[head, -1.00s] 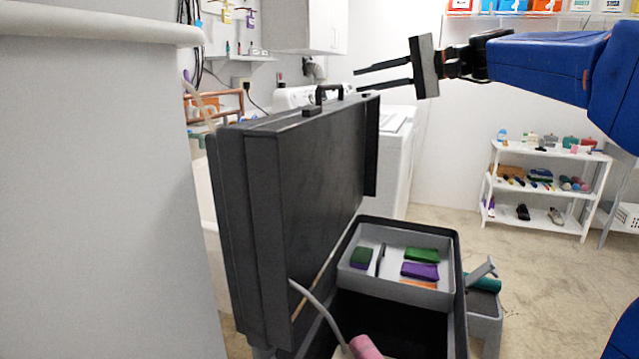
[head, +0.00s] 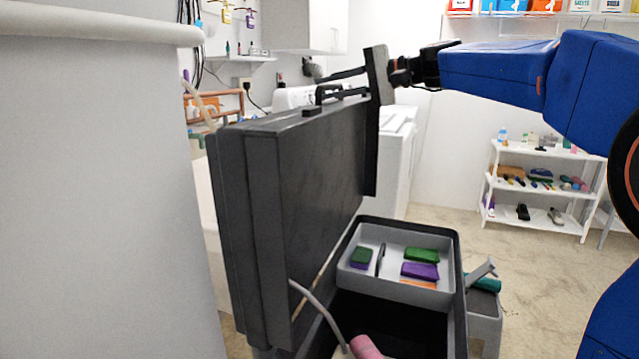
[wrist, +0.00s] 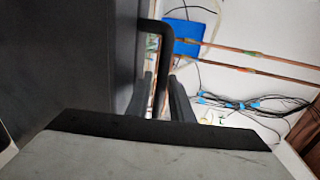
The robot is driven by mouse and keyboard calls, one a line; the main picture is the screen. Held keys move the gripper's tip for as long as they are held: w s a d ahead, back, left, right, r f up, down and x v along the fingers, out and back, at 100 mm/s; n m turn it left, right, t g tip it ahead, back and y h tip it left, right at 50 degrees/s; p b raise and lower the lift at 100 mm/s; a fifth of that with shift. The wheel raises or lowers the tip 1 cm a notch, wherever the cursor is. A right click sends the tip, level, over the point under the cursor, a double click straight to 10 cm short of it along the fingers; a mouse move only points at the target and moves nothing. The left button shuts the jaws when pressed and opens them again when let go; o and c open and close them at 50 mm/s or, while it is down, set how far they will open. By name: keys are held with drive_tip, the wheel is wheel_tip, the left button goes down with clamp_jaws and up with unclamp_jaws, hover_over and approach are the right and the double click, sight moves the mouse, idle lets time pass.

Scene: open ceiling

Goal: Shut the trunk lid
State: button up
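The trunk's dark grey lid (head: 310,180) stands upright in the head view, open above the trunk's black base (head: 461,325). A black handle (head: 335,90) sits on the lid's top edge. My gripper (head: 322,84) is at the handle, its fingers pointing left along the lid's top. In the wrist view the handle (wrist: 163,60) passes between the two spread fingers (wrist: 160,98). The lid's dark face (wrist: 60,55) fills the left of that view. Whether a finger touches the handle cannot be told.
A grey tray (head: 385,284) with green and purple items sits in the base. A pale hose and pink item (head: 365,347) are at the front. A grey stool (head: 486,318) stands right of the trunk. A large white surface (head: 100,190) fills the left.

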clamp_jaws()
drive_tip(key=s+d+f+y, duration=0.1)
drive_tip(key=s+d, duration=0.1)
drive_tip(key=d, duration=0.4)
drive_tip(key=s+d+f+t+y, duration=0.1)
drive_tip(key=s+d+f+y, duration=0.1)
drive_tip(key=d, duration=0.4)
drive_tip(key=shift+s+d, duration=0.25)
drive_tip(key=shift+s, duration=0.3)
idle(0.4)
drive_tip(key=s+d+f+y, duration=0.1)
drive_tip(key=s+d+f, duration=0.1)
drive_tip(key=d, duration=0.3)
drive_tip(key=s+d+f+t+y, duration=0.1)
drive_tip(key=s+d+f+y, duration=0.1)
drive_tip(key=d+f, duration=0.2)
drive_tip(key=shift+s+d+f+t, duration=0.25)
drive_tip(key=shift+s+d+t, duration=0.05)
drive_tip(key=shift+d, duration=0.7)
drive_tip(key=shift+d+y, duration=0.1)
drive_tip(key=shift+y, duration=0.2)
